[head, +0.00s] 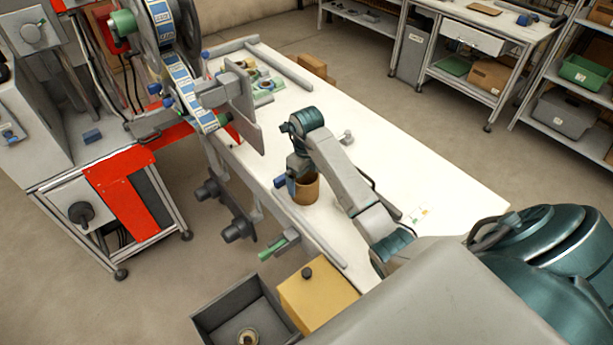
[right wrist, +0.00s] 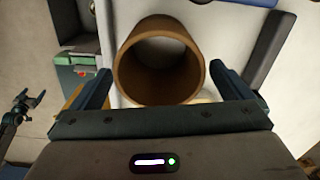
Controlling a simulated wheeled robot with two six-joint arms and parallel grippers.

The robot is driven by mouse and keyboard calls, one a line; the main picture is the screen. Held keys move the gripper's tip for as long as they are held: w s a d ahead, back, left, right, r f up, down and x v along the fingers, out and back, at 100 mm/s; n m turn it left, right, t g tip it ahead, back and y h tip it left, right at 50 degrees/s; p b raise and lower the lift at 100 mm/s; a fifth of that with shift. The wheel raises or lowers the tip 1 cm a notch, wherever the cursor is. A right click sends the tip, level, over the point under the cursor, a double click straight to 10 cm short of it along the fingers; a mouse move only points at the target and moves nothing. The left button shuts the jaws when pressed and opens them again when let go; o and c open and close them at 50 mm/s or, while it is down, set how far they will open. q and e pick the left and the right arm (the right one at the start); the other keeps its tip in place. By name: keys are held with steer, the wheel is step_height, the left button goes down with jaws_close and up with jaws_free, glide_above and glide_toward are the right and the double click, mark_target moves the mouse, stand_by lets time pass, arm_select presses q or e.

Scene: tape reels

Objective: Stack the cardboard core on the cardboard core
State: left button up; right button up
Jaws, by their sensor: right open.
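A brown cardboard core (head: 308,192) stands upright on the white table, near its left edge. In the right wrist view the core (right wrist: 160,97) shows from above as an open ring, with its hollow facing the camera. My right gripper (head: 298,178) is over the core, pointing down. Its two open fingers (right wrist: 162,76) lie on either side of the core, with a visible gap at each side. A pale edge shows below the core in the wrist view; I cannot tell what it is. My left gripper is not in view.
A reel machine with a red panel (head: 128,198) stands at the left. A grey bin (head: 213,318) and a tan box (head: 318,290) are by the table's near end. Green and yellow parts (head: 264,85) lie at the far end. The table right of my arm is mostly clear.

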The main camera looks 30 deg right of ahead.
step_height(320, 180, up, 13)
steer(key=p, duration=1)
